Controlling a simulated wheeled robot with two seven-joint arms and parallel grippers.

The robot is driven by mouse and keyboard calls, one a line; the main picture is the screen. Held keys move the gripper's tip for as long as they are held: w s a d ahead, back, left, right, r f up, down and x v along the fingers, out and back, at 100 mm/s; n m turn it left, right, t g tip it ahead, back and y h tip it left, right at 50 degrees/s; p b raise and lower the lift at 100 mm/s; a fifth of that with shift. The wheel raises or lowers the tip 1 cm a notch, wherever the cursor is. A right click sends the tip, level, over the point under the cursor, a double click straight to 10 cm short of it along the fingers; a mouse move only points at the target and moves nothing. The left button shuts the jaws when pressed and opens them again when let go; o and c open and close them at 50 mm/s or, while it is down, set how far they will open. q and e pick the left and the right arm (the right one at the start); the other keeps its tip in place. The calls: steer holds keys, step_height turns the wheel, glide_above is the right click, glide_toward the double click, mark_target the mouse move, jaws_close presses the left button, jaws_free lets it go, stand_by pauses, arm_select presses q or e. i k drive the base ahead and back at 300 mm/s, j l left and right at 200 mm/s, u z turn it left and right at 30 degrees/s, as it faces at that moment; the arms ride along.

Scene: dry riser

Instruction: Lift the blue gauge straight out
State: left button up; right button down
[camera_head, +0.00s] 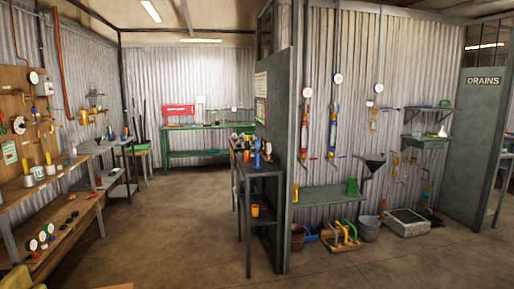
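Neither of my grippers is in view. Several round, white-faced gauges show, all small and far off, and I cannot tell which is the blue one. A row of gauges (42,236) rests on the lower wooden shelf at the left; their rim colours are too small to tell. One gauge (33,77) is on the wooden board at the left. On the right-hand wall, a gauge (307,92) sits above a red and blue fitting, and two more gauges (338,78) hang further right.
A dark metal rack (260,169) stands at the end of the grey partition (275,110). A green bench (205,127) is at the back. Buckets (368,228) and a stone basin (407,222) sit on the floor at the right. The concrete floor (180,225) in the middle is clear.

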mark_target(257, 142)
steer(key=i+u, duration=0.25)
steer(key=i, duration=3.1)
